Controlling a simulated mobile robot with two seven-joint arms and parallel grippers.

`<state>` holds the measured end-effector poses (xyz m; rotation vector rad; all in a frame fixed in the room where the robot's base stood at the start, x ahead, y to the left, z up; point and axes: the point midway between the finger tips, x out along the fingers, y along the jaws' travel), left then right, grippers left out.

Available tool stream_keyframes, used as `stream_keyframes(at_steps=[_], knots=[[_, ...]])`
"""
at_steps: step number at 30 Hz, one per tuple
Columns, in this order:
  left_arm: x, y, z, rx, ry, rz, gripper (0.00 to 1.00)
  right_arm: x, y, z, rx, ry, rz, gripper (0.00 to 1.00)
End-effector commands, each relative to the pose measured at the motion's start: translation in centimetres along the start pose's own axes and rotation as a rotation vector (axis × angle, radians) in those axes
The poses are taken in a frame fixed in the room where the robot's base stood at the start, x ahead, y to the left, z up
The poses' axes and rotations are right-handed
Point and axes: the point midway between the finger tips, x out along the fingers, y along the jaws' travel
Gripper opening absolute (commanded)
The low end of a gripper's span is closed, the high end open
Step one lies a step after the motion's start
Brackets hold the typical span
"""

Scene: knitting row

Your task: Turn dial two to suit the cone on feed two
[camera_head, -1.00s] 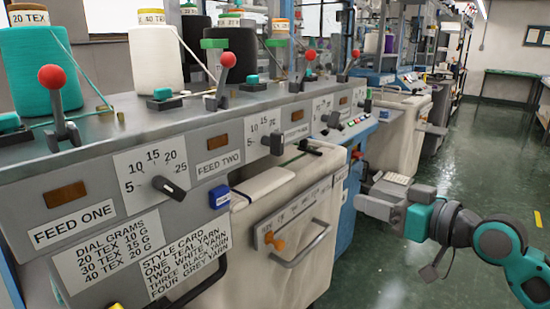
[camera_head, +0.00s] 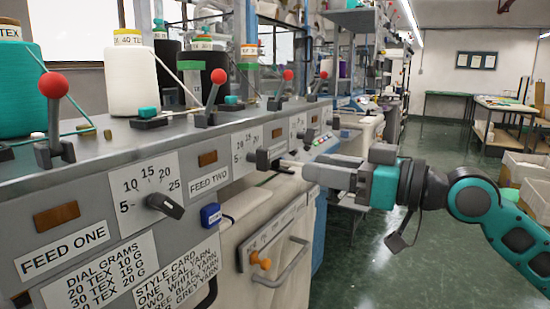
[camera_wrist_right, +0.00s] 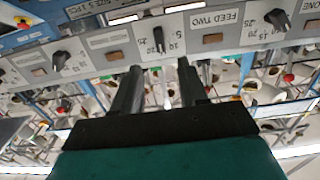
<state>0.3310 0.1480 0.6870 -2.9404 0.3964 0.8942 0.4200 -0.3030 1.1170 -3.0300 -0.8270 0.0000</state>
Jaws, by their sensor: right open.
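Dial two's dark knob (camera_head: 262,159) sits on its white scale plate (camera_head: 245,146), right of the FEED TWO label (camera_head: 208,181). Its exact pointing is hard to tell. My right gripper (camera_head: 283,165) is open and empty, close in front of the knob. In the right wrist view, seen upside down, the knob (camera_wrist_right: 158,38) lies beyond and between the two fingers of my gripper (camera_wrist_right: 158,70), apart from them. The white cone (camera_head: 130,83) on feed two has a yellow 40 TEX band. The dial card (camera_head: 100,275) pairs 20 TEX with 10 G and 30 TEX with 15 G; its last line is partly cut off. My left gripper is out of view.
Dial one (camera_head: 165,205) is at the left, by the FEED ONE label (camera_head: 63,248). Red-ball levers, such as this one (camera_head: 54,86), stand along the top. The green floor (camera_head: 370,260) at right is open.

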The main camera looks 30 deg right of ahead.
Motion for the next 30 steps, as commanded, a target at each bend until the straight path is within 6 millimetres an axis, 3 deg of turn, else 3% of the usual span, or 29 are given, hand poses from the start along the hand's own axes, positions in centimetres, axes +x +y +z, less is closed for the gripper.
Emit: stream_keyframes(at_steps=[9,30], knots=[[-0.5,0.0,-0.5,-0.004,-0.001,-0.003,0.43,3.3,0.1,-0.2,-0.002,0.002,0.001,0.43],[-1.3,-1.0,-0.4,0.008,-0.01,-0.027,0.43,8.7,0.1,-0.1,0.001,0.002,0.002,0.43]])
